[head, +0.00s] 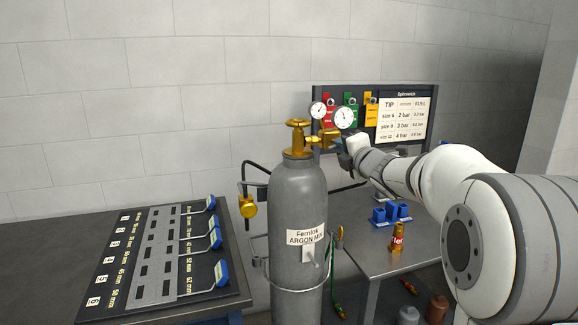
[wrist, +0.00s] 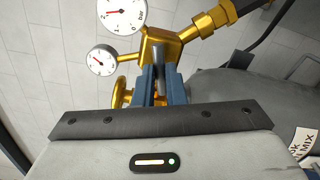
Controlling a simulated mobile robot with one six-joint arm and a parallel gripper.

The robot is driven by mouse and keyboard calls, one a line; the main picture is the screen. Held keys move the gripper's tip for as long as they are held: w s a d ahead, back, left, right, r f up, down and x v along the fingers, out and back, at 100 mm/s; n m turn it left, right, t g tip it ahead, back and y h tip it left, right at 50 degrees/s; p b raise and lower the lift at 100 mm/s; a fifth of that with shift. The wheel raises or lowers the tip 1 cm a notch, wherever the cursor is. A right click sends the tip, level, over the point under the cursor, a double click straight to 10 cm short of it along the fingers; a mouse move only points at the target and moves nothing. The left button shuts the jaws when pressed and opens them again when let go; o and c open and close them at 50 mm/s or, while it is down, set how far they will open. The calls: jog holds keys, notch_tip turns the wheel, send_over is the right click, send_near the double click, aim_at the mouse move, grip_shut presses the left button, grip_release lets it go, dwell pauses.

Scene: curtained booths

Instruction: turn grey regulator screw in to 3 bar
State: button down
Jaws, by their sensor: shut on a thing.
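A grey gas cylinder (head: 298,205) labelled "Fernlok ARGON MIX" stands upright with a brass valve handwheel (head: 297,124) on top. A brass regulator (wrist: 178,44) with two white round gauges is fixed to the valve. The larger gauge (wrist: 122,13) and smaller gauge (wrist: 101,60) show in the wrist view; their needles are too small to read surely. My gripper (wrist: 159,88) has its blue jaws shut on the grey regulator screw (wrist: 159,57), whose bar shows between the jaw tips. In the head view my gripper (head: 346,152) is at the regulator's right side and hides the screw.
A board (head: 404,118) with tags and a tip and fuel pressure chart stands behind. A dark rack (head: 110,280) with blue-handled tools lies at left. A hose with a brass fitting (head: 248,206) hangs left of the cylinder.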

jog(key=shift+m+p, duration=1.1)
jog(key=shift+m, duration=0.7)
jog(key=shift+m+p, duration=1.1)
jog(key=shift+m, duration=0.7)
